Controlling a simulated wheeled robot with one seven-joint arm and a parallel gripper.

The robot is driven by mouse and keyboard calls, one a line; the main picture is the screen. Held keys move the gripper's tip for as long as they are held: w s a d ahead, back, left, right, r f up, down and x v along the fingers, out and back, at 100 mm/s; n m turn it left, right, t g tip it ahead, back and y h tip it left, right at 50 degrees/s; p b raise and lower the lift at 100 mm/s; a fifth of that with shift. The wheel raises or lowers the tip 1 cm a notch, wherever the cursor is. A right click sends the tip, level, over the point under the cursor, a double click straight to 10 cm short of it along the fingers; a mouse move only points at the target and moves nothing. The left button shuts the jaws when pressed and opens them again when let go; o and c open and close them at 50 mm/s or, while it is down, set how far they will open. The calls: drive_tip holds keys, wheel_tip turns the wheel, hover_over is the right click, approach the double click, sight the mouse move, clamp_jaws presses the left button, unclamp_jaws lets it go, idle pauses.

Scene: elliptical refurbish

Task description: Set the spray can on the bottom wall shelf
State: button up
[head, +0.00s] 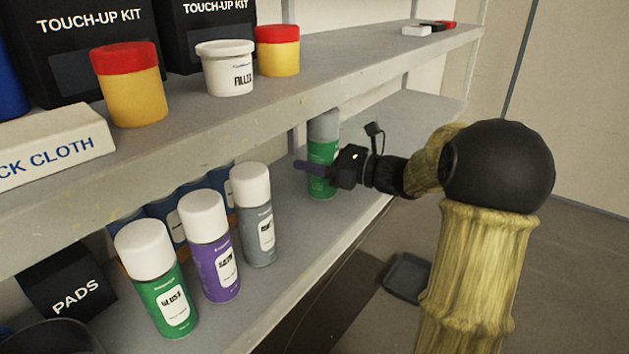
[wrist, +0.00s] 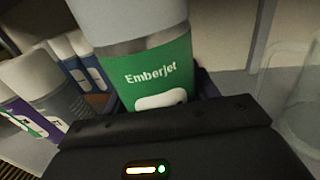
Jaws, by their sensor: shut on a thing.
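A green spray can (head: 322,152) with a pale grey-white cap stands upright on, or just above, the bottom wall shelf (head: 378,140); I cannot tell if its base touches. My gripper (head: 322,170) is shut around the can's body, reaching in from the right. In the wrist view the can (wrist: 155,70) fills the middle, with "Emberjet" on its green label, and the dark gripper body (wrist: 170,145) hides its lower part. The can's top is partly behind the upper shelf's edge in the head view.
A green can (head: 160,285), a purple can (head: 210,250) and a grey can (head: 255,220) stand left on the bottom shelf, blue cans behind. The upper shelf (head: 330,85) overhangs, carrying tubs and boxes. A dark tray (head: 407,277) lies on the floor.

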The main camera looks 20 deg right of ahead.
sight(314, 178)
drive_tip(key=shift+r, duration=0.1)
wheel_tip(314, 178, down, 5)
drive_tip(key=b, duration=0.3)
drive_tip(key=shift+w, duration=0.15)
drive_tip(key=o, duration=1.3)
drive_tip(key=shift+d, duration=0.15)
drive_tip(key=p+v, duration=0.3)
drive_tip(key=v, duration=0.8)
drive_tip(key=shift+s+p, duration=0.4)
